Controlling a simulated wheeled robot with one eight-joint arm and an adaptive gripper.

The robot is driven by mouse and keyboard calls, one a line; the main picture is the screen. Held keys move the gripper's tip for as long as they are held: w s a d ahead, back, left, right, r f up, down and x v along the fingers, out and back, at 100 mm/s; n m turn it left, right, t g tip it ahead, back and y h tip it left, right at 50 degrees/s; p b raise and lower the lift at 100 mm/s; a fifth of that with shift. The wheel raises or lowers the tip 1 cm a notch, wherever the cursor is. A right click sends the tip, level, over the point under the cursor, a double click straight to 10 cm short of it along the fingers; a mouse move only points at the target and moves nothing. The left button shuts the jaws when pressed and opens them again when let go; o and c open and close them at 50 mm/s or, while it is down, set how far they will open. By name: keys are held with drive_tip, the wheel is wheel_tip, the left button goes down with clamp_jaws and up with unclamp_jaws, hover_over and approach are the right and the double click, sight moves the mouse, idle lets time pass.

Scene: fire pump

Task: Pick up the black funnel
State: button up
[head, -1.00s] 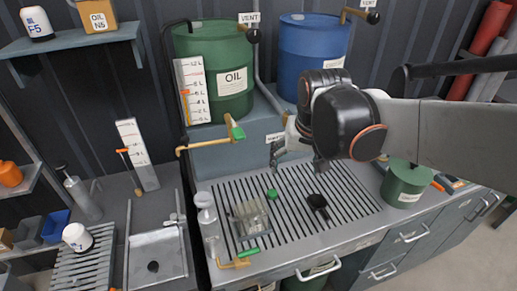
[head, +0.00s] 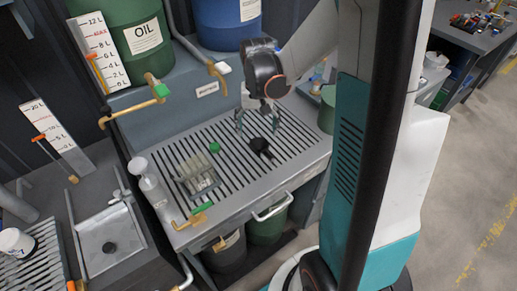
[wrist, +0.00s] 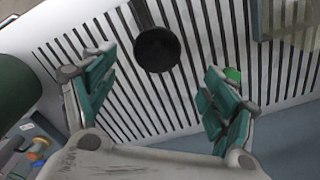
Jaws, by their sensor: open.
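The black funnel (head: 261,146) lies on the slatted metal grate of the bench in the head view. In the wrist view the funnel (wrist: 157,49) shows as a dark round cup with a handle or spout running up to the top edge. It appears between and beyond my fingertips. My gripper (head: 257,119) is above the grate, just behind the funnel in the head view. In the wrist view my gripper (wrist: 155,75) has its two green-padded fingers spread wide with nothing between the pads. The funnel looks apart from both fingers.
A clear container (head: 198,178) and a green cap (head: 214,147) are on the grate (head: 231,178) left of the funnel. A green can (head: 327,108) stands to the right. Brass taps and the green oil drum (head: 128,38) are behind. The grate's front right is clear.

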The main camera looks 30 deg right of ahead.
sight(259, 143)
drive_tip(key=f+b, duration=0.1)
drive_tip(key=f, duration=0.2)
drive_tip(key=f+b, duration=0.1)
drive_tip(key=f, duration=0.1)
drive_tip(key=f+b, duration=0.1)
drive_tip(key=f, duration=0.2)
drive_tip(key=shift+d+f, duration=0.3)
drive_tip(key=shift+r, duration=0.1)
drive_tip(key=c, duration=1.1)
